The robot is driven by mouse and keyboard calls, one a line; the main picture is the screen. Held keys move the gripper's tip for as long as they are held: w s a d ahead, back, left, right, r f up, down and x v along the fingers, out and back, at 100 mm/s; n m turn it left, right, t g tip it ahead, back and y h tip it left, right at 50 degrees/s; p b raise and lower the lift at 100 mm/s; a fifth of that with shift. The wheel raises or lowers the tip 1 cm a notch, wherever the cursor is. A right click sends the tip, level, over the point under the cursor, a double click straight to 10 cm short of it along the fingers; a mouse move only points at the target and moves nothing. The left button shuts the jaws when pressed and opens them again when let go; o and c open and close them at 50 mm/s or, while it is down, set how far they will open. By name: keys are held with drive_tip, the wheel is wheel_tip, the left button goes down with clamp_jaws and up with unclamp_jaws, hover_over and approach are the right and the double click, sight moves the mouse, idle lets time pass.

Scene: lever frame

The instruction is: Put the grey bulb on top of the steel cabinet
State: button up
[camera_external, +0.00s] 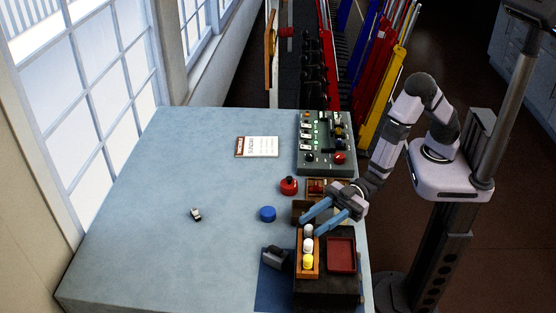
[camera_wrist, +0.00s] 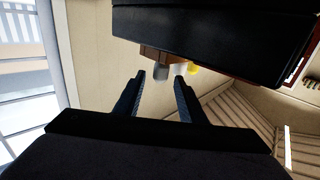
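The grey bulb (camera_wrist: 160,74) shows in the wrist view at the end of a wooden holder (camera_wrist: 150,53), in line between my fingertips. A white bulb (camera_wrist: 179,69) and a yellow bulb (camera_wrist: 194,69) stand beside it. In the external view the holder (camera_external: 299,266) sits at the table's front right, with the pale bulb (camera_external: 308,230) nearest my gripper (camera_external: 310,229). My gripper is open, its two blue fingers apart, with nothing visibly held. I cannot tell contact with the bulb. A dark box (camera_external: 325,286) is under the holder; I cannot tell if it is the steel cabinet.
A red tray (camera_external: 341,254) lies right of the holder. A dark grey object (camera_external: 275,258) is on its left. A red button (camera_external: 289,185), a blue cylinder (camera_external: 268,214) and a control panel (camera_external: 324,160) stand farther back. The table's left side is mostly clear.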

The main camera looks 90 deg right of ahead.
drive_tip(key=shift+r+p, duration=0.15)
drive_tip(key=shift+p, duration=0.3)
drive_tip(key=b+v, duration=0.2)
drive_tip(key=f+b+v, duration=0.1)
drive_tip(key=b+v, duration=0.1)
drive_tip(key=v, duration=0.1)
drive_tip(key=shift+s+a, duration=0.2)
drive_tip(key=shift+b+v, duration=0.45)
drive_tip(key=shift+v, duration=0.7)
drive_tip(key=shift+r, duration=0.2)
drive_tip(key=shift+c, duration=1.1)
